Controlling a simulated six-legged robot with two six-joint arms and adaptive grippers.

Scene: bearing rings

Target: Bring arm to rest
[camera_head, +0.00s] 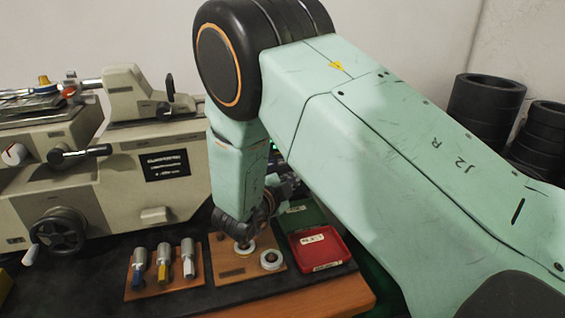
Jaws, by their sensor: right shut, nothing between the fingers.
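My right arm, mint green, comes in from the right and bends down at a large dark joint. My right gripper (268,203) is the small dark part at the arm's lower end, partly hidden by the forearm link. It is shut with nothing held, above the back of a wooden board (232,268). One bearing ring (271,259) lies on the board's right side. A second pale ring (244,246) shows just under the wrist, its top partly covered. Whether the wrist touches it I cannot tell. My left gripper is out of view.
A wooden holder (151,285) with several metal plug gauges stands left of the board. A red tray (318,249) and a green tray (297,214) are at its right. A beige lathe (150,150) fills the left. Black cylinders (484,105) stand at the right.

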